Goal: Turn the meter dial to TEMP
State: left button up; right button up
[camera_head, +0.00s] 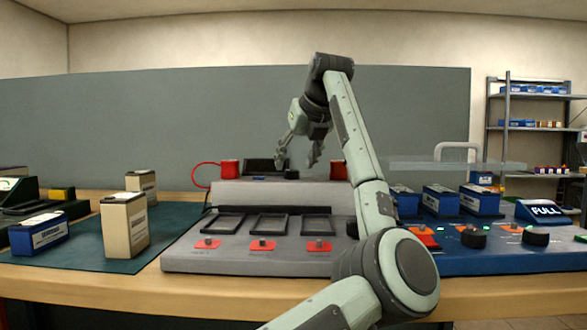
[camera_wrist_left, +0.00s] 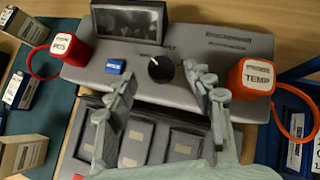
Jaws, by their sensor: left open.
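The meter is a grey housing (camera_wrist_left: 205,62) with a dark screen (camera_wrist_left: 127,22), a blue button (camera_wrist_left: 115,66) and a black round dial (camera_wrist_left: 161,69). A white mark on the dial points up and left in the left wrist view; lettering around it is too small to read. My left gripper (camera_head: 297,162) is open above the meter in the head view. In the left wrist view its fingers (camera_wrist_left: 160,78) appear on either side of the dial, with no clear contact. My right gripper is out of view.
A red plug labelled POS (camera_wrist_left: 68,45) is at the meter's left end. Grey bays (camera_head: 268,224) lie in front of the meter. Batteries (camera_head: 124,224) stand on a green mat at left. A blue charger (camera_head: 480,259) with batteries is at right.

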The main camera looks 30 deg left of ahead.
aim_at(292, 174)
pick_arm(q)
jog(key=shift+x, duration=1.45)
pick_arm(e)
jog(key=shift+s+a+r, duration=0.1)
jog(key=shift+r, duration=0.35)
pick_arm(q)
jog(key=shift+r, duration=0.1)
jog(key=c, duration=1.2)
jog(key=shift+o, duration=0.2)
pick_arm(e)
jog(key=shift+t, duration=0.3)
